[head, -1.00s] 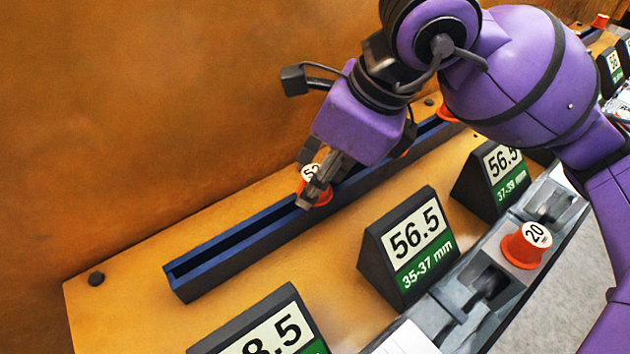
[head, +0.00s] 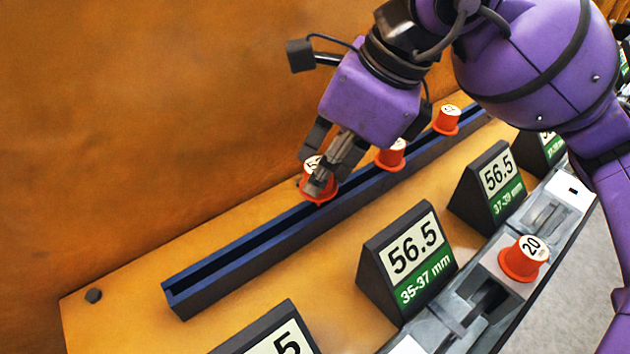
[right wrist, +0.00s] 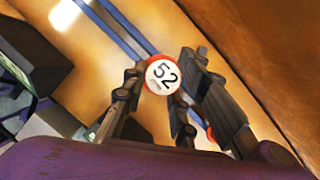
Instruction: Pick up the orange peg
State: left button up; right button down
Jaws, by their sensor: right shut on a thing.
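An orange peg (head: 317,190) with a white top is held in my right gripper (head: 322,184) at the long blue rail (head: 215,274). In the right wrist view the peg's white top reads 52 (right wrist: 162,75), with the gripper's fingers (right wrist: 158,88) closed on both sides of it. The peg appears a little raised over the rail, but the gap under it is hard to judge. The fingers hide part of the peg. My left gripper is not in view.
Two more orange pegs stand along the rail, a near one (head: 390,157) and a far one (head: 446,124). An orange peg marked 20 (head: 521,261) stands on a grey fixture at right. Dark sign blocks, one reading 56.5 (head: 412,250), line the board.

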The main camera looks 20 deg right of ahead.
jog(key=s+d+r+b, duration=0.2)
jog(key=d+r, duration=0.6)
jog(key=d, duration=0.4)
jog(key=shift+s+d+r, duration=0.3)
jog(key=shift+s+d, duration=0.05)
jog(key=shift+s, duration=0.2)
